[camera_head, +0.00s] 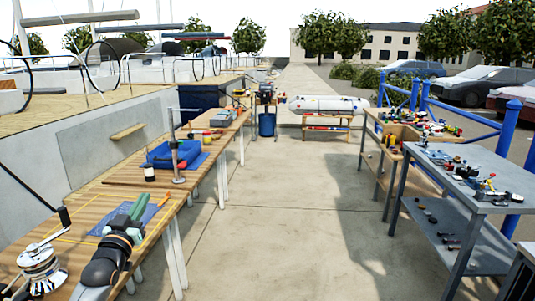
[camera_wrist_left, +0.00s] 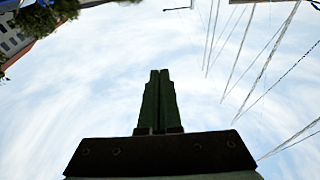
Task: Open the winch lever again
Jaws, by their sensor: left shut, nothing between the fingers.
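The silver winch (camera_head: 41,272) stands on the wooden bench at the lower left of the head view. Its lever (camera_head: 45,241) reaches from the winch top toward the right and ends in an upright black grip (camera_head: 64,216). My left gripper (camera_head: 140,203) is to the right of the winch and apart from the lever. Its green fingers are shut and empty, above the blue mat on the bench. In the left wrist view the closed fingers (camera_wrist_left: 159,73) stand against the sky. My right gripper is not in view.
A grey metal table (camera_head: 466,184) with small parts stands at the right. The paved floor between is clear.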

